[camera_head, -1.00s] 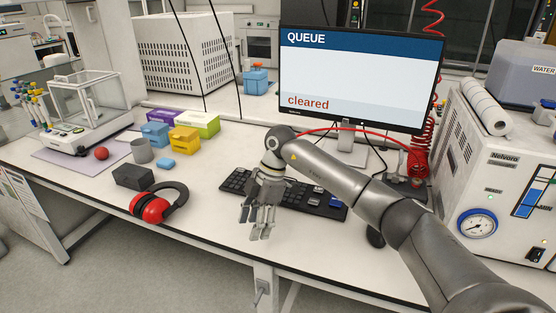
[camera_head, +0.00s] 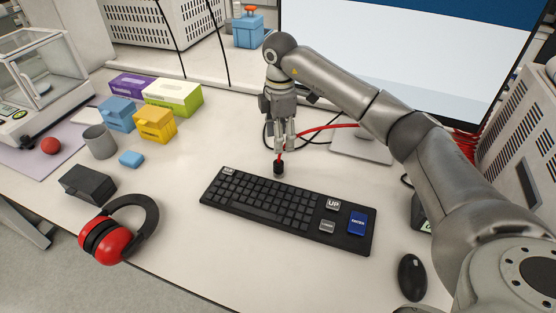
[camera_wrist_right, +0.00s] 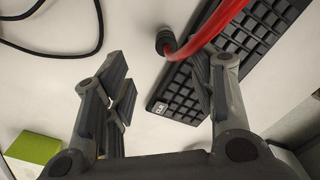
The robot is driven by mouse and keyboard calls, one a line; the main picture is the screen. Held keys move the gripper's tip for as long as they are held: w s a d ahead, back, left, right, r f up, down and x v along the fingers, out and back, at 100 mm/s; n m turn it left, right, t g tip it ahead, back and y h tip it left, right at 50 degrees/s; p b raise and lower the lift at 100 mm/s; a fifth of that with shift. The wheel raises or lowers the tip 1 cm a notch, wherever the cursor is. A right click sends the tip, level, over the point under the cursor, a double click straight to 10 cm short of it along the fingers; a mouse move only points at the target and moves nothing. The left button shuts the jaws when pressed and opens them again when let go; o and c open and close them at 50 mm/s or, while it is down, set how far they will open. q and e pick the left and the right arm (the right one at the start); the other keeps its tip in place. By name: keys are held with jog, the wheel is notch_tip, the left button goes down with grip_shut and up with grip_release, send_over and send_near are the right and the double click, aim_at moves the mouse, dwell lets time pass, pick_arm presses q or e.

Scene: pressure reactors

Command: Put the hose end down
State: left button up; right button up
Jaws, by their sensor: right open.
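The red hose (camera_head: 325,129) ends in a black hose end (camera_head: 278,168), which is at the table top just behind the keyboard's back edge. In the right wrist view, the black hose end (camera_wrist_right: 165,40) is beyond the fingertips, and the red hose (camera_wrist_right: 207,28) runs from it up and right, near the right finger. My right gripper (camera_head: 284,146) points down just above the hose end. My left gripper is not in view.
The black keyboard (camera_head: 285,208) lies just in front, with a mouse (camera_head: 412,277) at its right. The monitor stand (camera_head: 362,146) and a black cable are behind at right. Small boxes, a grey cup (camera_head: 99,142) and red earmuffs (camera_head: 112,234) stand at left.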

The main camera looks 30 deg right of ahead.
aim_at(278, 162)
jog(key=f, duration=0.3)
jog(key=shift+s+a+f, duration=0.1)
jog(key=shift+s+f, duration=0.05)
jog(key=shift+s, duration=0.15)
jog(key=f, duration=0.1)
jog(key=f+p, duration=0.1)
jog(key=f, duration=0.1)
jog(key=f+p, duration=0.1)
jog(key=f, duration=0.1)
jog(key=shift+a, duration=0.35)
jog(key=shift+f, duration=0.35)
jog(key=shift+c, duration=0.3)
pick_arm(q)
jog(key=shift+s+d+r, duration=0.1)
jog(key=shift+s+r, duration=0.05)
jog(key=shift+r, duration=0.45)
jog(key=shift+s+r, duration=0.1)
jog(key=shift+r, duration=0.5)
pick_arm(e)
grip_shut()
